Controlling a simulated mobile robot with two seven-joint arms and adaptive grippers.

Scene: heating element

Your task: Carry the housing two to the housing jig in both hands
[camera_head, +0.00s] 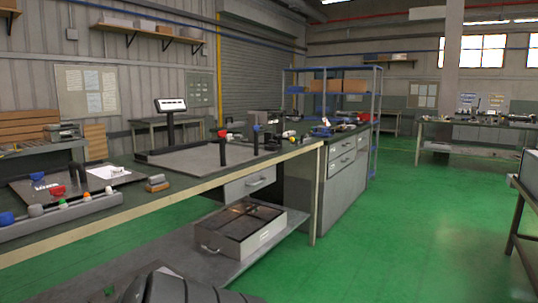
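No part that I can surely name as housing two shows in the head view. A grey open metal box (236,243) with a front handle and a pale label sits on the bench's lower shelf; I cannot tell whether it is the housing. A flat grey plate (190,160) with upright black posts lies on the bench top; it may be the housing jig, but I cannot tell. Neither gripper is in view. Only a dark part, likely mine, shows at the bottom edge.
The long workbench (180,193) runs from lower left toward the centre. A tray with red, blue and other coloured knobs (60,208) lies at its near left. A drawer cabinet (340,175) stands at its far end. Green floor (400,235) is clear to the right; another table (520,215) edges in there.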

